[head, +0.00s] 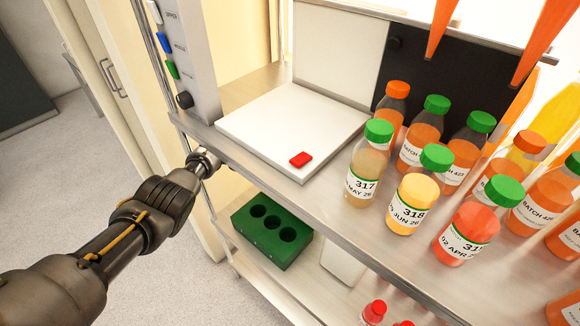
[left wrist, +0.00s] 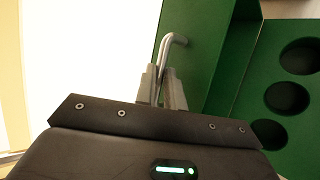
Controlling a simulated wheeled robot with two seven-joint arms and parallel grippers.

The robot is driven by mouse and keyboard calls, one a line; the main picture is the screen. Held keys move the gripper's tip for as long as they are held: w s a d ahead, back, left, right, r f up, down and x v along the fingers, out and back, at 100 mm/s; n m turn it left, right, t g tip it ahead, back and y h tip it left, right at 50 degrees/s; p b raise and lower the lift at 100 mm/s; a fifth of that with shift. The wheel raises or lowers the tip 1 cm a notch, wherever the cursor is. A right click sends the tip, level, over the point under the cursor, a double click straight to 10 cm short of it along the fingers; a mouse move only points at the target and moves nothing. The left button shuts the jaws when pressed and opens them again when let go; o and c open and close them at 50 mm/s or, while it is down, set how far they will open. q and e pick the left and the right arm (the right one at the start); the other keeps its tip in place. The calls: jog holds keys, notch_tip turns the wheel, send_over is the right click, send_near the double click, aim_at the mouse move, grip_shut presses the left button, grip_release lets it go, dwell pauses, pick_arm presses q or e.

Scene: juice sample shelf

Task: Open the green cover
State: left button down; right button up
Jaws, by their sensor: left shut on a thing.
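The green cover (left wrist: 195,55) shows in the left wrist view as a flat green panel with a bent metal handle (left wrist: 166,52). My left gripper (left wrist: 162,85) is shut on this handle. To the right is a green block with round holes (left wrist: 292,62), with a dark green recess between it and the panel. In the head view the green block (head: 272,232) stands on the lower shelf, three holes showing. My left gripper (head: 208,162) is at the upper shelf's left edge; its fingertips are hard to make out there. The cover cannot be made out in the head view. My right gripper is not in view.
The upper shelf (head: 325,199) overhangs the block. It carries a white board (head: 285,125) with a red piece (head: 301,159) and several juice bottles (head: 411,203). A control panel (head: 187,55) stands above my gripper. Red-capped bottles (head: 375,312) are on the lower shelf.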

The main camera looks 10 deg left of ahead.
pick_arm(q)
jog(key=shift+w+r, duration=0.35)
jog(key=shift+r, duration=0.2)
jog(key=c, duration=1.5)
grip_release()
jog(key=shift+s, duration=0.1)
jog(key=shift+s+f, duration=0.1)
jog(key=shift+s, duration=0.1)
jog(key=shift+a, duration=0.1)
jog(key=shift+s+a+p, duration=0.15)
jog(key=shift+a+p, duration=0.1)
jog(key=shift+p, duration=0.05)
jog(key=p+v, duration=0.1)
jog(key=v, duration=0.6)
jog(key=shift+d, duration=0.15)
